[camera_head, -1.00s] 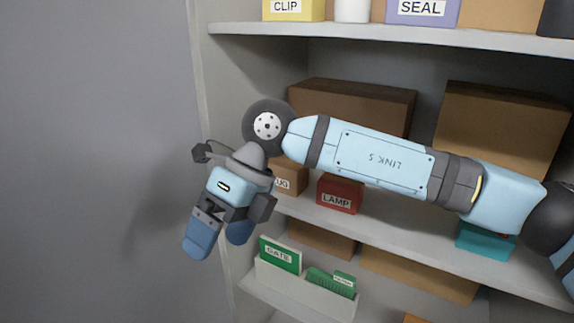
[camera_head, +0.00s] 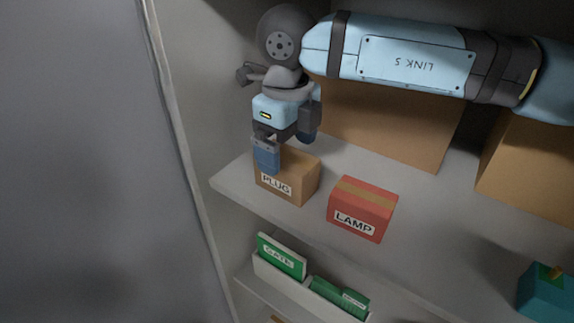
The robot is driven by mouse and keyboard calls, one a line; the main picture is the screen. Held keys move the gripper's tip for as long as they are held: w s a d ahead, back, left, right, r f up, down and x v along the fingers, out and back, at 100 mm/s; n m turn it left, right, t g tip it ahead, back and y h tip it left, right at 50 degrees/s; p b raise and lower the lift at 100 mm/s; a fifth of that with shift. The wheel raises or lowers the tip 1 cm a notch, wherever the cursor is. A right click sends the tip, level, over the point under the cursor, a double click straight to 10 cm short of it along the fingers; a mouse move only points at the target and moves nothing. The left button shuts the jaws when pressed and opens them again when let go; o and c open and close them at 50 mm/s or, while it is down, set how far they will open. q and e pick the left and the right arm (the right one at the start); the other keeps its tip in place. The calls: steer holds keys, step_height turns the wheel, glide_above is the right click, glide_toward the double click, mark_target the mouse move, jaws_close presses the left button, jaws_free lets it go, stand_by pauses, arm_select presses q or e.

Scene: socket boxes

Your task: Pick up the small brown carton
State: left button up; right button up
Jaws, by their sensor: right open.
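The small brown carton (camera_head: 289,184), labelled PLUG, stands at the left end of the middle shelf (camera_head: 235,187). My right gripper (camera_head: 282,155) hangs over its left part, fingers pointing down. One blue finger is in front of the carton and hides part of its front and top. The other finger is seen higher up, at the back right. The gripper is open and nothing is held. I cannot tell whether the finger touches the carton. My left gripper is not in view.
A red box (camera_head: 361,209) labelled LAMP stands just right of the carton, with a small gap. Large brown boxes (camera_head: 390,120) stand behind. A teal box (camera_head: 546,294) is at far right. A white bin with green items (camera_head: 281,256) sits on the shelf below.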

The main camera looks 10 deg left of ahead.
mark_target(285, 157)
steer(key=f, duration=0.1)
steer(key=f+p, duration=0.1)
steer(key=f, duration=0.2)
steer(key=shift+w+a, duration=0.2)
steer(key=shift+w, duration=0.15)
steer(key=shift+f, duration=0.25)
steer(key=c, duration=1.3)
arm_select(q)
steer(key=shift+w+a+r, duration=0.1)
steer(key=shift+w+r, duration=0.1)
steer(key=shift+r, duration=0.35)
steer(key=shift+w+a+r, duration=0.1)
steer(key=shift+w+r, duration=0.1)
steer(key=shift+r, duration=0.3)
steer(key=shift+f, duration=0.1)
